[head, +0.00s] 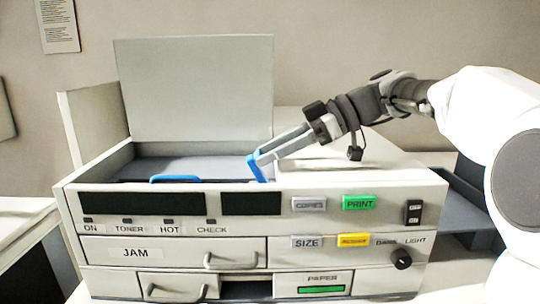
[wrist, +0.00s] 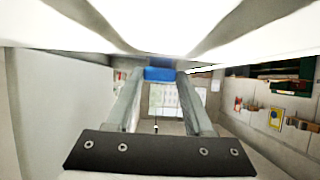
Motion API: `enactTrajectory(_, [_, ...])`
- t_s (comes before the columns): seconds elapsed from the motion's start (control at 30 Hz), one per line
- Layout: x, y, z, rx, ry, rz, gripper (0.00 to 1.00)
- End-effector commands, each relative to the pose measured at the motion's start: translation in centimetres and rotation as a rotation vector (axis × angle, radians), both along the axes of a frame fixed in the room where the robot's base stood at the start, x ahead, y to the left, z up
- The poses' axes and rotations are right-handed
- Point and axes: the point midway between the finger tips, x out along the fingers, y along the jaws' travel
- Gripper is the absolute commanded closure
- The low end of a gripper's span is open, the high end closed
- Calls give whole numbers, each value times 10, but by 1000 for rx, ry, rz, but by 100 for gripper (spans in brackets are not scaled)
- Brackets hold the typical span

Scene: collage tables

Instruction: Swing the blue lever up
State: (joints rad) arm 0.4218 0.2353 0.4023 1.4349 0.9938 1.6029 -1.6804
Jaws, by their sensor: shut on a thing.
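The blue lever (head: 256,167) stands tilted at the right side of the copier's open top well. Its blue end also shows in the wrist view (wrist: 160,74), between my fingertips. My gripper (head: 258,158) reaches in from the right and is shut on the blue lever. In the wrist view my two fingers (wrist: 161,78) run up to the blue piece. The lever's lower end is hidden behind the copier's front rim.
The copier (head: 180,226) has its lid (head: 195,90) raised at the back. A second blue part (head: 175,179) lies at the well's front edge. Front buttons, a knob (head: 401,259) and drawers (head: 135,252) face me. A dark tray (head: 462,205) sticks out at right.

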Motion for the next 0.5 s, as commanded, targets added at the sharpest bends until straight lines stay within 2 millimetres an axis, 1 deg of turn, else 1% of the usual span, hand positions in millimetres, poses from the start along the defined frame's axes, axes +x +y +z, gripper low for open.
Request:
enactTrajectory(0.27, [0,0,1,2,1,0,100])
enactTrajectory(0.3, [0,0,1,1,1,0,42])
enactTrajectory(0.43, [0,0,0,1,1,0,19])
enactTrajectory(0.5, [0,0,0,0,1,0,18])
